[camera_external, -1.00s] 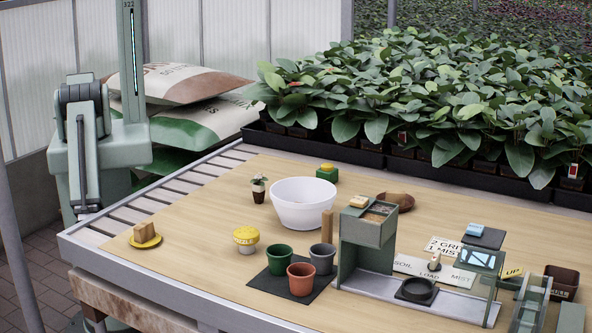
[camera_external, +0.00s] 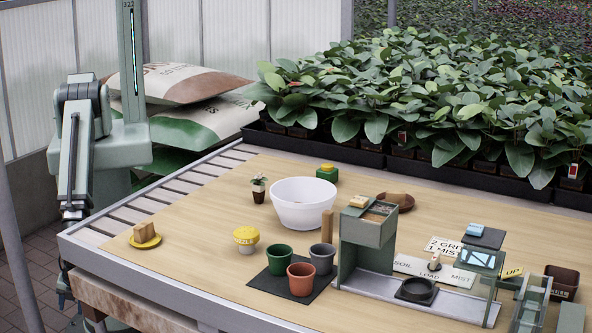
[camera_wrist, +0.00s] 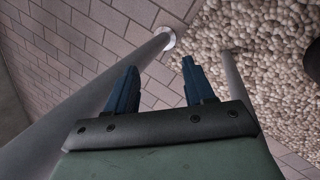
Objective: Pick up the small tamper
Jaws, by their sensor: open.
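No thing in view is clearly marked as the small tamper. An upright wooden cylinder (camera_external: 327,222) by the white bowl could be its handle, with its lower end hidden behind the grey pot. Wooden blocks (camera_external: 145,231) on a yellow saucer (camera_external: 147,243) at the table's left are another small wooden thing. My gripper (camera_wrist: 159,68) is open and empty in the wrist view, above paving and pebbles. In the external view it is mostly hidden beyond the table's left edge, away from everything on the tabletop.
Plant trays line the back. The left tabletop is mostly bare.

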